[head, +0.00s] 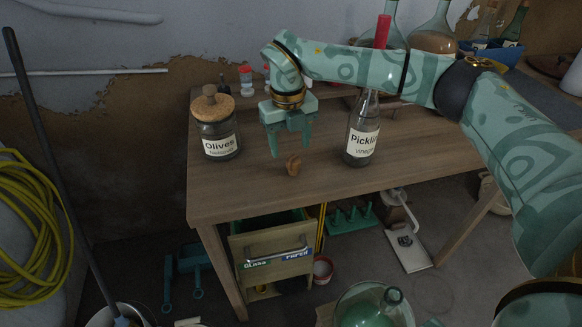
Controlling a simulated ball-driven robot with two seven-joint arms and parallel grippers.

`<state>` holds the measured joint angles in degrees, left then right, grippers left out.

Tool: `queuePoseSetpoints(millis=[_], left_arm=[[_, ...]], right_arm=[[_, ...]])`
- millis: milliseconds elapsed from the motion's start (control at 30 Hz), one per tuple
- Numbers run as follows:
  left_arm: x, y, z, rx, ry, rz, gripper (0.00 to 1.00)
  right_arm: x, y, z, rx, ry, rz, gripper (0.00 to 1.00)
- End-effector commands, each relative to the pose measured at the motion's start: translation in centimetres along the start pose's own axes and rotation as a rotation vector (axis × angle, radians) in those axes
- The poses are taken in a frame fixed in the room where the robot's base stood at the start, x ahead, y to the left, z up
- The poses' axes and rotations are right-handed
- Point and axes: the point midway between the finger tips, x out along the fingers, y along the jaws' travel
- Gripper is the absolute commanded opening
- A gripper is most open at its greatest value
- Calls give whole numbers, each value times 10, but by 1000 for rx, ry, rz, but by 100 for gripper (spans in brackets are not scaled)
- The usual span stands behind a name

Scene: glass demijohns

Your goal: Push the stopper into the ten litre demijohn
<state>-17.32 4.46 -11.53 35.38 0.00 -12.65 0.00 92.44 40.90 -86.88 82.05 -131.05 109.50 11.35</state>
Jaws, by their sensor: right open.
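A small brown cork stopper (293,165) is on the wooden table near its front edge. My right gripper (291,148) points down just above the stopper, with its two fingers apart and nothing seen held. Whether the fingertips reach the stopper's sides I cannot tell. A greenish glass demijohn (372,308) stands low in front of the table, cut off by the bottom edge of the view. Clear glass demijohns (434,40) stand at the back right, partly behind my right arm. I cannot read which is the ten litre one. My left gripper is not in view.
A cork-lidded olives jar (219,140) stands left of my gripper. Small bottles stand behind. The table front (255,196) is bare.

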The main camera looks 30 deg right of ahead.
Motion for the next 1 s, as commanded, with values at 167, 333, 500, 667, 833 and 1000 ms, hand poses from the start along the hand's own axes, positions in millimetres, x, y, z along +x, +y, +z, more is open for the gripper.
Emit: queuePoseSetpoints(millis=[167,333,500,667,833,1000], left_arm=[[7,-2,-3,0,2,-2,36],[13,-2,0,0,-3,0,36],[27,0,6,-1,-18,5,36],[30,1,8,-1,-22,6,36],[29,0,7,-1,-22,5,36],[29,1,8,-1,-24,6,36]], right_arm=[[21,0,0,0,1,1,57],[34,-3,2,1,1,1,57],[65,-8,6,1,5,1,57],[76,-7,6,-1,0,1,57],[73,-8,6,0,-2,2,55],[73,-8,6,0,-1,1,10]])
